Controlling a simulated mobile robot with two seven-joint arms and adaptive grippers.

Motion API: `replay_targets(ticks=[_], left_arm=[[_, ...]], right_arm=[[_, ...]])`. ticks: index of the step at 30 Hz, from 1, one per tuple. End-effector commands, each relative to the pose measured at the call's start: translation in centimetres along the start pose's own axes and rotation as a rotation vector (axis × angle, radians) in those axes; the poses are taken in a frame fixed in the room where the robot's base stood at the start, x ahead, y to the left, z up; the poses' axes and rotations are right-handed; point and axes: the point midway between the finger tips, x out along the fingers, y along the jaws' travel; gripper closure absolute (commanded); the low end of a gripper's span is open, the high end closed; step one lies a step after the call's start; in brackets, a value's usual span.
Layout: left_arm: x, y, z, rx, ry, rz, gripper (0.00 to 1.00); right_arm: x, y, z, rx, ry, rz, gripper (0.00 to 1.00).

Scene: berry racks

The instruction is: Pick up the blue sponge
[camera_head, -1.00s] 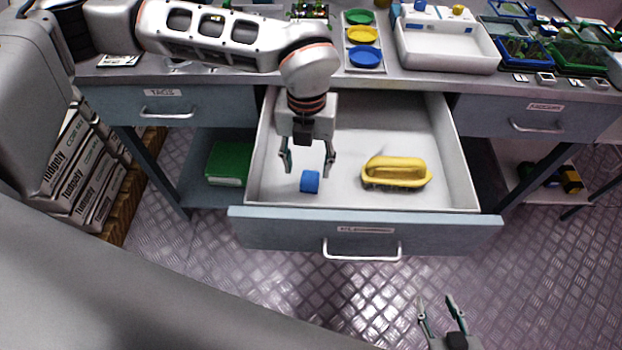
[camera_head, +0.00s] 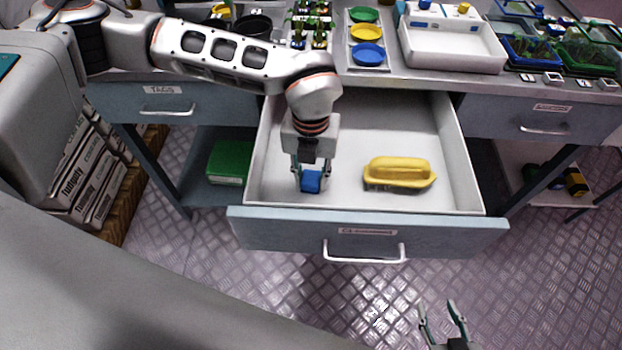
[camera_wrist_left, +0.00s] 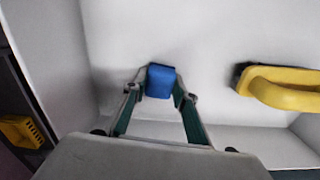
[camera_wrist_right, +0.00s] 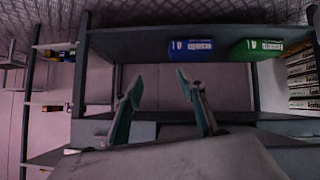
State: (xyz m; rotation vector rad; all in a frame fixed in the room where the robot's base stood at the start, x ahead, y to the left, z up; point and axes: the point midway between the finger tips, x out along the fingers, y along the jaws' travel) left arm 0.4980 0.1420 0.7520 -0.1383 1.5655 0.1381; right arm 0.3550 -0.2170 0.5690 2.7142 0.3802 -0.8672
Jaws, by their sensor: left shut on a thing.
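The blue sponge (camera_head: 311,181) is a small blue block in the open drawer (camera_head: 365,222), at its front left. My left gripper (camera_head: 310,184) points down into the drawer and is shut on the sponge, with a finger on each side of it. In the left wrist view the sponge (camera_wrist_left: 160,81) sits between the two fingertips (camera_wrist_left: 160,88). I cannot tell whether it still touches the drawer floor. My right gripper (camera_head: 440,309) is open and empty in front of the drawer, low in the head view; its spread fingers also show in the right wrist view (camera_wrist_right: 157,80).
A yellow-handled brush (camera_head: 398,173) lies in the drawer right of the sponge. The drawer walls stand close around my left gripper. The bench top behind holds a white tray (camera_head: 450,48), coloured dishes (camera_head: 366,32) and plants. A green box (camera_head: 229,161) sits on the lower shelf.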

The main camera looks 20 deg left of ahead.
Motion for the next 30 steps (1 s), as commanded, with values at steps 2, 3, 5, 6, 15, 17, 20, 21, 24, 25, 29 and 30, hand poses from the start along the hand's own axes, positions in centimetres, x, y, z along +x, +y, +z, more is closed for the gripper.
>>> replay_targets(ticks=[2, 3, 5, 6, 15, 17, 20, 21, 24, 25, 29, 30], left_arm=[[0.1, 0.0, 0.0, 0.000, 0.001, 0.001, 0.82], [0.1, 0.0, 0.0, 0.000, 0.001, 0.001, 0.82], [-0.1, 0.0, 0.0, 0.000, 0.001, 0.000, 0.82], [-0.4, 0.0, 0.0, 0.000, 0.000, 0.000, 0.82], [-6.3, 0.0, 0.2, 0.000, -0.008, -0.002, 0.82], [-8.0, -0.1, 0.2, 0.000, -0.009, -0.003, 0.82], [-10.8, -0.1, 0.1, 0.001, -0.008, -0.002, 0.82], [-11.8, -0.1, 0.1, 0.000, -0.008, -0.002, 0.82], [-14.3, -0.1, 0.1, 0.001, -0.006, -0.002, 0.82], [-15.0, -0.1, 0.1, 0.001, -0.006, -0.002, 0.82], [-17.4, -0.1, 0.1, 0.000, -0.004, -0.002, 0.82], [-18.0, 0.0, 0.1, 0.000, -0.003, -0.001, 0.82]], right_arm=[[0.0, 0.0, 0.0, 0.000, 0.000, 0.000, 0.60], [0.0, 0.0, 0.0, 0.000, 0.000, 0.000, 0.60], [0.0, 0.1, -0.1, 0.000, 0.001, 0.001, 0.60], [0.0, 0.1, -0.1, 0.000, 0.002, 0.001, 0.60], [-0.3, 0.5, -1.6, 0.005, 0.021, 0.005, 0.60], [-0.4, 0.5, -1.9, 0.007, 0.024, 0.005, 0.60], [-0.5, 0.4, -1.9, 0.011, 0.024, 0.002, 0.60], [-0.5, 0.3, -1.9, 0.013, 0.023, 0.001, 0.60], [-0.7, 0.2, -1.9, 0.016, 0.021, -0.002, 0.60], [-0.8, 0.2, -2.0, 0.017, 0.021, -0.003, 0.60], [-0.9, 0.1, -2.2, 0.020, 0.023, -0.005, 0.60], [-0.9, 0.1, -2.2, 0.020, 0.023, -0.005, 0.60]])
